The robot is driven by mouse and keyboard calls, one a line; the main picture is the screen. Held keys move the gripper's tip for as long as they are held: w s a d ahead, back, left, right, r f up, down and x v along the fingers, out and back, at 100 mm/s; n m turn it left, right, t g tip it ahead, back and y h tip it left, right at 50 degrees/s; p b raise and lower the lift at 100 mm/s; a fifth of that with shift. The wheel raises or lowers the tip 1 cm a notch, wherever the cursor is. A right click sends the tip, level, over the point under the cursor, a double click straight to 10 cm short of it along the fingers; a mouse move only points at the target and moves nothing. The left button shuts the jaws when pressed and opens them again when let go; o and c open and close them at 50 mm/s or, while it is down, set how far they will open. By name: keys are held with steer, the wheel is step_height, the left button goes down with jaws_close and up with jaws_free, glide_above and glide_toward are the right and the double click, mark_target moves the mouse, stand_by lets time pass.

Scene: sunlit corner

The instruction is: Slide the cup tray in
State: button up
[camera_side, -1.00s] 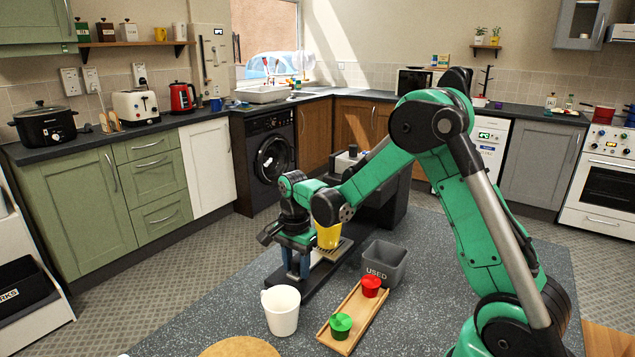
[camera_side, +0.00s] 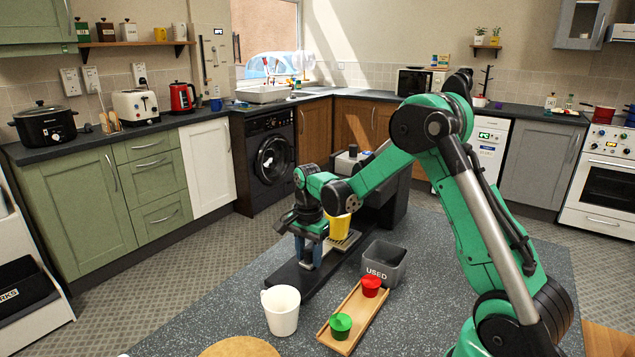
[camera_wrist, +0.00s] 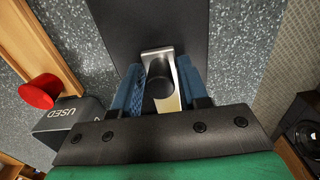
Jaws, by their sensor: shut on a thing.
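The cup tray (camera_side: 345,242) is a slatted metal tray on a long dark base in front of the dark machine (camera_side: 388,205). A yellow cup (camera_side: 339,229) appears to stand on it, partly hidden by my arm. My gripper (camera_side: 308,255) is at the tray's near end, pointing down. In the wrist view, the blue fingers of my gripper (camera_wrist: 160,85) are shut on both sides of the tray's silver end piece (camera_wrist: 158,52), which has a dark opening. How far the tray sits inside the machine is hard to tell.
A grey bin marked USED (camera_side: 384,264) stands just right of the base. A wooden rack (camera_side: 358,316) holds a red capsule (camera_side: 370,287) and a green capsule (camera_side: 341,325). A white mug (camera_side: 281,311) stands in front. The mat (camera_side: 210,318) left of it is clear.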

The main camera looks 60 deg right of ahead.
mark_target(326, 245)
steer(key=shift+d, duration=3.3)
steer(key=o, duration=0.8)
steer(key=shift+c, duration=0.2)
steer(key=shift+r, duration=3.5)
steer(key=a+r+n, duration=0.1)
steer(key=a, duration=0.1)
steer(key=a+r+n+t, duration=0.1)
steer(key=a+n, duration=0.1)
steer(key=a+r+n, duration=0.1)
steer(key=a+r, duration=0.1)
steer(key=shift+s+a+t+h, duration=0.1)
steer(key=shift+s+t+h, duration=0.2)
steer(key=shift+h, duration=0.1)
steer(key=s+a+n+t, duration=0.2)
steer(key=s+a+n, duration=0.2)
steer(key=a+n, duration=0.3)
steer(key=s+a+n+t, duration=0.3)
steer(key=s+a+n, duration=0.1)
steer(key=a+n, duration=0.3)
steer(key=shift+a+r+t+y, duration=0.15)
steer(key=shift+r+t+y, duration=0.15)
steer(key=shift+y, duration=0.1)
